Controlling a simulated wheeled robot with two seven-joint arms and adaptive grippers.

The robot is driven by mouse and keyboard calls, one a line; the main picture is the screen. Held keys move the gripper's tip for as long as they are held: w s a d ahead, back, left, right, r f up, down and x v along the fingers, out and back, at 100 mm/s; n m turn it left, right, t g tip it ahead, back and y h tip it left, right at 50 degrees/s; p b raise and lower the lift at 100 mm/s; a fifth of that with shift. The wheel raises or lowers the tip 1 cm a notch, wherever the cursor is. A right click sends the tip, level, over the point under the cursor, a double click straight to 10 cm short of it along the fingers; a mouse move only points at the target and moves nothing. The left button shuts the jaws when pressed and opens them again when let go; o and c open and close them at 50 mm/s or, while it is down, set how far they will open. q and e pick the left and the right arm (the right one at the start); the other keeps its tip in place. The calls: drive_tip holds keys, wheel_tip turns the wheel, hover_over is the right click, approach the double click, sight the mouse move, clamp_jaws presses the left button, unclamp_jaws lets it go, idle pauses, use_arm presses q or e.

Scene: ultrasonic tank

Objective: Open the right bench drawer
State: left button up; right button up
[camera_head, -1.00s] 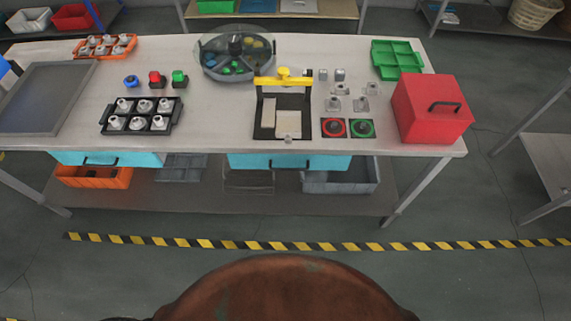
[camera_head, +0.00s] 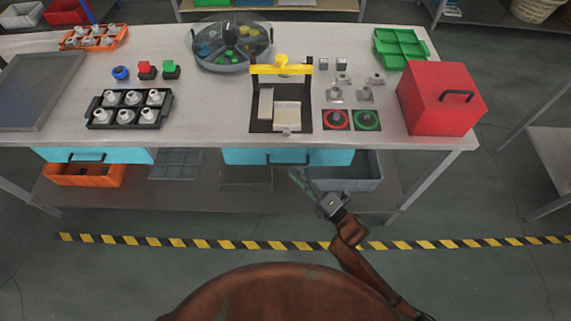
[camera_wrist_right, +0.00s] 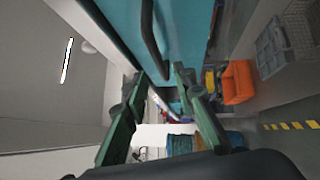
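The right bench drawer (camera_head: 245,157) has a turquoise front under the bench top and appears closed. Its dark bar handle (camera_head: 287,162) is at the middle of the front. My right gripper (camera_head: 294,172) is just below and in front of this handle. In the right wrist view the two fingers (camera_wrist_right: 160,78) are apart with nothing held. There the dark handle (camera_wrist_right: 151,35) runs down toward the gap between the fingertips, beside the turquoise drawer front (camera_wrist_right: 184,30). Whether the fingers touch it cannot be told. My left gripper is not in view.
A second turquoise drawer (camera_head: 130,156) is at the left. Grey bin (camera_head: 345,184) and orange bin (camera_head: 85,180) stand on the lower shelf. The bench top (camera_head: 205,120) holds a yellow-handled fixture (camera_head: 281,69) and a red box (camera_head: 440,110). Floor before the bench is clear.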

sight(285, 164)
drive_tip(key=x, duration=0.6)
drive_tip(key=shift+d+f+b, duration=0.1)
drive_tip(key=shift+b, duration=0.25)
clamp_jaws()
idle(0.3)
